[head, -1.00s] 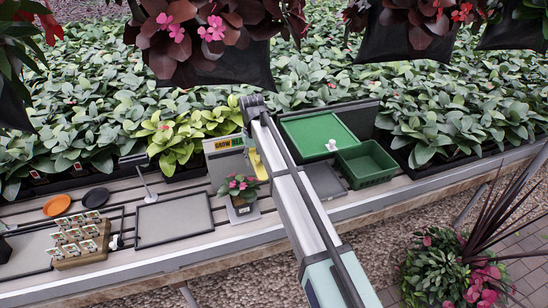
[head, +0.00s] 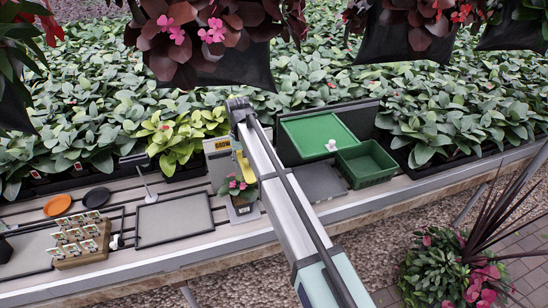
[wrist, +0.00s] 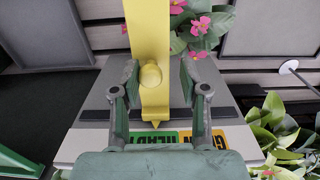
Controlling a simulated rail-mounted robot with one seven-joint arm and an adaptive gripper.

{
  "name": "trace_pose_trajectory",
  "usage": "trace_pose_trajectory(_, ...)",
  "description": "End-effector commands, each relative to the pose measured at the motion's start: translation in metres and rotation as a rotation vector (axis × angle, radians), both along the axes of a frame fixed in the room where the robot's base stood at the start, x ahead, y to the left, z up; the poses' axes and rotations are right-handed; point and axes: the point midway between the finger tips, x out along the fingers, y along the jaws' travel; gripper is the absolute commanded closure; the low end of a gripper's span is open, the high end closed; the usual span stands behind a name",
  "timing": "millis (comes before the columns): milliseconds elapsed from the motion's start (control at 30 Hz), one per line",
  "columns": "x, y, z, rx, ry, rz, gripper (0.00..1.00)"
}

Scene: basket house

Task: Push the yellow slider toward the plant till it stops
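The yellow slider (wrist: 155,50) is an upright bar with a round knob and a pointed lower tip, in front of a grey board (wrist: 100,110). My gripper (wrist: 160,85) is open, with one finger on each side of the slider. The left finger is close against the bar, contact unclear; a gap shows on the right. The pink-flowered plant (wrist: 197,30) is just right of the slider. In the head view the slider (head: 245,168) shows beside my arm, at the plant (head: 236,187); my fingertips are hidden there.
A grey tray (head: 174,219) lies left of the board. A green bin (head: 366,164) and green panel (head: 317,138) stand to the right. Flowers in dark hanging pots (head: 215,65) are above. A metal stake (wrist: 300,75) stands right in the wrist view.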

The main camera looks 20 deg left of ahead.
Motion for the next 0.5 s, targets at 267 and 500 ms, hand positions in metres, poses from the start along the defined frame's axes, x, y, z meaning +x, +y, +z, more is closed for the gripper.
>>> trace_pose_trajectory(267,-0.008,0.01,0.0,0.0,0.0,0.0,0.56)
trace_pose_trajectory(500,-0.015,0.019,0.0,0.0,0.0,0.0,0.56)
